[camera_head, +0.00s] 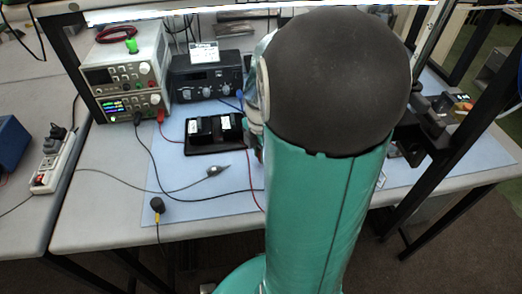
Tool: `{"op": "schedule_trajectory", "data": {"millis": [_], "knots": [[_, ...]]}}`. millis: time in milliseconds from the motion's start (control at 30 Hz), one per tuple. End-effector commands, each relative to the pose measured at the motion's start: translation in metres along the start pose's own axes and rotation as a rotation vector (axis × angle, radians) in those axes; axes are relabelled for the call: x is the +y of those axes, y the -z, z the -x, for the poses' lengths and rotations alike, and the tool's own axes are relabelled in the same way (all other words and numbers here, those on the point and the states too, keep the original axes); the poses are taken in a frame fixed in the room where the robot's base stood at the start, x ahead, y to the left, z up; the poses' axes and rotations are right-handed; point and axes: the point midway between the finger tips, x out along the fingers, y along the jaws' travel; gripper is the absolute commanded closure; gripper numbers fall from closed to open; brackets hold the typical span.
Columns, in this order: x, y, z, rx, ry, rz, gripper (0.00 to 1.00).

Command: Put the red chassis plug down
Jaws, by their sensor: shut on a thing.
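My arm, with its green sleeve and dark rounded joint, fills the middle right of the view and hides the bench behind it. My gripper is not visible; it is hidden behind the arm or out of frame. I cannot make out a red chassis plug held by it. A red plug with a red lead (160,113) shows at the lower right front of the stacked bench instruments (125,75); I cannot tell whether it is the task's plug.
A black tray (213,149) with dark parts lies on the pale blue mat (195,207). A grey probe (217,170), a black-and-yellow plug (157,204) and loose cables lie in front. A dark instrument box (205,80) stands behind. A power strip (50,165) lies left. Dark posts flank the bench.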

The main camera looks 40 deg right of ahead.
Motion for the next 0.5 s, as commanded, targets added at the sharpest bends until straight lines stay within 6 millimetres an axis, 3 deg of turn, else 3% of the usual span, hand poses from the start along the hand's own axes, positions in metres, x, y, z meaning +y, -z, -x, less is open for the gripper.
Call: {"op": "schedule_trajectory", "data": {"millis": [200,233,300,333,500], "knots": [[0.0000,-0.0002,-0.0036,-0.001,-0.001,0.000,1.00],[0.0000,-0.0001,-0.0036,-0.001,-0.001,0.000,0.77],[0.0000,-0.0001,-0.0035,-0.001,-0.001,0.000,0.63],[0.0001,-0.0001,-0.0035,-0.001,-0.001,0.000,0.59],[0.0001,-0.0001,-0.0034,0.000,-0.001,0.000,0.59]]}}
